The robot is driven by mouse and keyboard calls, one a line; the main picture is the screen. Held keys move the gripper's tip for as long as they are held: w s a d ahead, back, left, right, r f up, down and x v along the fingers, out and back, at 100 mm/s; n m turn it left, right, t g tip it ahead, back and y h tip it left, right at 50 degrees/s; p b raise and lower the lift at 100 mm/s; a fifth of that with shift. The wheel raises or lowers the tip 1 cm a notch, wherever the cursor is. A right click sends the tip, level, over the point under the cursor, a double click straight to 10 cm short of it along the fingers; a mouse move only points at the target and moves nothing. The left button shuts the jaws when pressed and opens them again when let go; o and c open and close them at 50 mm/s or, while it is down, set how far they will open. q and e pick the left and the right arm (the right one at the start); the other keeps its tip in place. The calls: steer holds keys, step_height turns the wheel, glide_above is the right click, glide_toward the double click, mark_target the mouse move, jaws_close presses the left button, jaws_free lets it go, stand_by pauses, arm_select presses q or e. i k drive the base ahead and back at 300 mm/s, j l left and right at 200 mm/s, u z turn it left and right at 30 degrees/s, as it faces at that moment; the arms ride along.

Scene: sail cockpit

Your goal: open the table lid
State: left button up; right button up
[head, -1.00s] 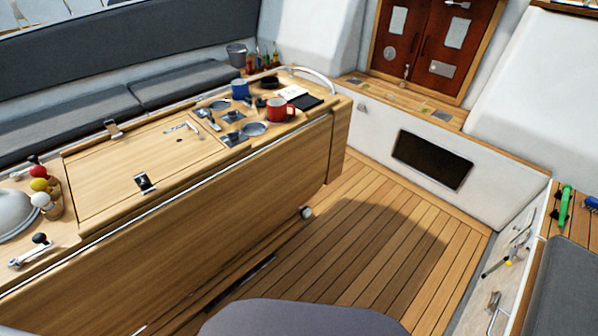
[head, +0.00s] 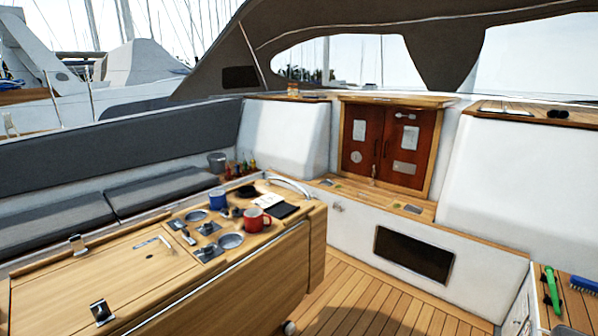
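The cockpit table (head: 240,285) stands at the lower left of the head view, its near side a plain wooden panel. The table lid (head: 135,265) is a flat wooden panel set into the table top, and it lies shut. A metal latch (head: 101,312) sits at its near edge, and another metal fitting (head: 77,244) sits at its far edge. A small pale metal piece and a dark hole show on the lid. Neither of my grippers is in view.
A red mug (head: 256,220), a blue mug (head: 217,200) and small metal dishes stand on the table's far end. A grey bench (head: 160,191) runs behind the table. Wooden doors (head: 388,149) are ahead. Bare deck (head: 365,300) lies right of the table. A green tool (head: 551,289) lies on the right bench.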

mark_target(58, 303)
steer(key=u, duration=1.4)
steer(key=i+z, duration=0.6)
steer(key=z, duration=0.15)
steer(key=k+u, duration=0.15)
steer(key=k+l, duration=0.05)
steer(key=k, duration=0.05)
